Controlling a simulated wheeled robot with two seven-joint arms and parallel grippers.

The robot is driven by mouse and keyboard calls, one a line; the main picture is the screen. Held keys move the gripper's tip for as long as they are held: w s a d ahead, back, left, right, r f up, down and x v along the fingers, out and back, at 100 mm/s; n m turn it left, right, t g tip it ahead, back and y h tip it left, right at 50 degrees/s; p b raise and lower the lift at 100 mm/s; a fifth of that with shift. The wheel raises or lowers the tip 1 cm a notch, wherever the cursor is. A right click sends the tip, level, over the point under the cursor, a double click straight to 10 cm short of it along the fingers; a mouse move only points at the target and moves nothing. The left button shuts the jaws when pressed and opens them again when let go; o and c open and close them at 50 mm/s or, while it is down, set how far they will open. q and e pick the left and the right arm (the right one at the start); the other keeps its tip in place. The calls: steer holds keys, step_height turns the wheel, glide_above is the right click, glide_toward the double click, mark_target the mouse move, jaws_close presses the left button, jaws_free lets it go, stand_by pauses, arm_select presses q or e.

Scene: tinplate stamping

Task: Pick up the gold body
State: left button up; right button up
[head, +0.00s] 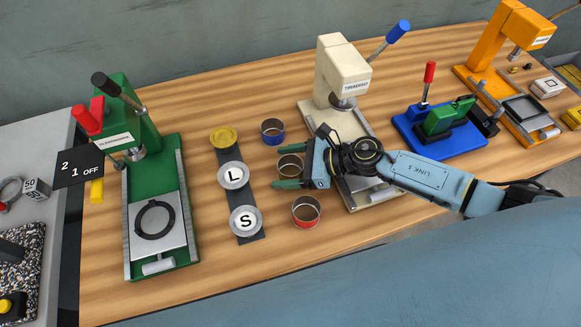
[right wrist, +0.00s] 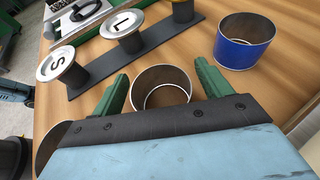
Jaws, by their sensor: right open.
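The gold body (head: 290,163) appears to be the open-topped cylinder in the middle of a column of three; little of its outer colour shows. My right gripper (head: 277,170) is open, with its green fingers on either side of this body. In the right wrist view, the body (right wrist: 162,77) stands upright between the spread fingers (right wrist: 162,85), and the gripper hides its lower part. Gaps show between the fingers and its wall, so it does not look gripped. My left gripper is in neither view.
A blue body (head: 273,132) and a red body (head: 306,213) stand close on either side. A dark rack (head: 239,200) with a gold lid (head: 223,136) and lettered discs lies left. A green press (head: 165,190) and a cream press (head: 345,75) flank the area.

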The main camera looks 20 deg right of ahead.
steer(key=c, duration=1)
steer(key=shift+c, duration=0.2)
